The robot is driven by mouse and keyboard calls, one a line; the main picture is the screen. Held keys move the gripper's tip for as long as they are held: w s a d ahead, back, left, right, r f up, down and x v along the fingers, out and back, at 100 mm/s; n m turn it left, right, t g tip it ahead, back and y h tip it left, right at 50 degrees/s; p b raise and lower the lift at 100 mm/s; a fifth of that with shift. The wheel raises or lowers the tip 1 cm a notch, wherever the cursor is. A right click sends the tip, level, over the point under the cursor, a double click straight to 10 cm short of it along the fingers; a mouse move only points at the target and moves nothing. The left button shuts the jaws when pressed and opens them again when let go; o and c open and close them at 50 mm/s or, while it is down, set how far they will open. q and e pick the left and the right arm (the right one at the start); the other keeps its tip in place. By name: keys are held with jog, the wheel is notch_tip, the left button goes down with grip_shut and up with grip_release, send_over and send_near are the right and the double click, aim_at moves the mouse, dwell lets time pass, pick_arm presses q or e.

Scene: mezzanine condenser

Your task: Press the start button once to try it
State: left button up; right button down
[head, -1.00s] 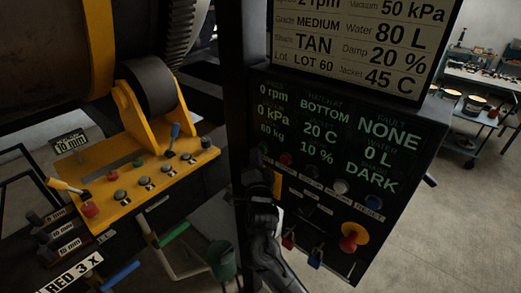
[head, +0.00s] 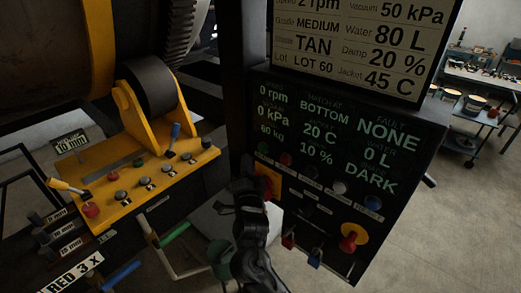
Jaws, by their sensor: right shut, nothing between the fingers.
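The control panel (head: 318,215) stands right of the dark post and carries a row of buttons under its green readouts. The green button (head: 262,147) is at the left end of the row; its small label is too dark to read surely, so I cannot confirm it is the start button. My right gripper (head: 247,168) is dark, shut and empty, pointing up just below and left of the green button. It appears apart from it, though depth is hard to judge. My left gripper is not in view.
A red button (head: 285,159), a white button (head: 339,187) and a blue button (head: 373,202) share the row. A red switch on a yellow plate (head: 268,184) is close beside my gripper. A red mushroom knob (head: 350,240) and padlocks (head: 288,240) sit lower. A yellow console (head: 140,180) stands left.

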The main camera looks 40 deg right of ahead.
jog(key=shift+s+a, duration=0.15)
jog(key=shift+a, duration=1.05)
jog(key=s+a+f+n+g+y+p, duration=0.1)
jog(key=s+a+f+n+y+p, duration=0.1)
jog(key=s+f+n+y+p, duration=0.7)
jog(key=s+a+f+n+g+y, duration=0.1)
jog(key=s+a+f+n+g, duration=0.25)
jog(key=s, duration=0.45)
jog(key=s+a+f+n+g+y+p, duration=0.1)
jog(key=s+a+f+n+g+y, duration=0.1)
jog(key=s+a+n+g, duration=0.4)
jog(key=s+a+f+n+g+y, duration=0.1)
jog(key=s+a+f+n+g, duration=0.15)
jog(key=s, duration=0.65)
jog(key=s+f+b+x, duration=0.1)
jog(key=s+b+x, duration=0.4)
jog(key=b+x, duration=1.9)
jog(key=s+f+b+x, duration=0.2)
jog(key=s+b+x, duration=0.4)
jog(key=b+x, duration=1.8)
jog(key=s+a+f+b+x, duration=0.1)
jog(key=s+b+x, duration=0.5)
jog(key=b+x, duration=1.8)
jog(key=shift+f+n+t+b, duration=0.3)
jog(key=shift+f+t+b, duration=0.1)
jog(key=shift+b, duration=0.85)
